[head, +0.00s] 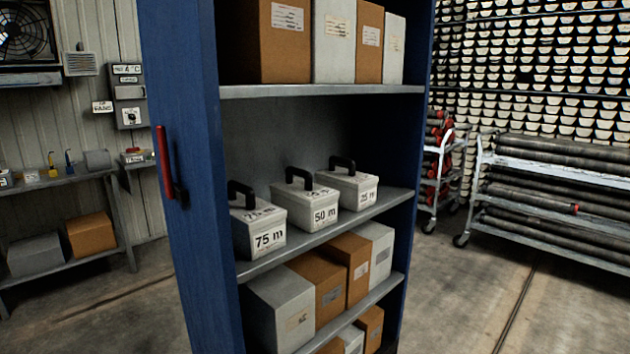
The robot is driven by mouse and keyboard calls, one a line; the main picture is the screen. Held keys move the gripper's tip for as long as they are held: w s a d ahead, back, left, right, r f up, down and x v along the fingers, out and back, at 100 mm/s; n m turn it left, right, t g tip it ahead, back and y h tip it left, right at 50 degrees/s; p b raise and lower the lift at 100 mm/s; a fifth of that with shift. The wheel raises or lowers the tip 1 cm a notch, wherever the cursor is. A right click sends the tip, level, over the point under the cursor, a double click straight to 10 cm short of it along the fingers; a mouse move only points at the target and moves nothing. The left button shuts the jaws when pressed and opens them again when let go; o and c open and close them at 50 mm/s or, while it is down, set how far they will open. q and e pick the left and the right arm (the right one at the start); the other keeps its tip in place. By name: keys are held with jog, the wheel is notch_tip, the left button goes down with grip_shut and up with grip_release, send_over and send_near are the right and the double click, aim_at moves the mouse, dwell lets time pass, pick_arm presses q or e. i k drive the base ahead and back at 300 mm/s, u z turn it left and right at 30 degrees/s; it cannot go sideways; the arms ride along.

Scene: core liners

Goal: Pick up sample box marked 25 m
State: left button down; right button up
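The sample box marked 25 m (351,191) is a light grey box with a black top handle. It stands on the middle shelf of a blue cabinet, at the right end of a row of three. Its front label is small and partly hard to read. Next to it on the left is the box marked 50 m (308,208), and further left the box marked 75 m (258,231). All three stand upright with handles up. Neither of my grippers shows in the head view.
The blue cabinet (186,200) has a red handle (163,160) on its side. Cartons fill the shelves above and below. A side bench (60,185) stands at left. Carts with dark tubes (560,190) stand at right. Floor is bare at lower right and lower left.

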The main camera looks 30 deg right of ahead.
aim_at(357, 190)
jog(key=i, duration=0.35)
jog(key=z, duration=2.35)
jog(key=i, duration=1.45)
jog(key=u, duration=1.55)
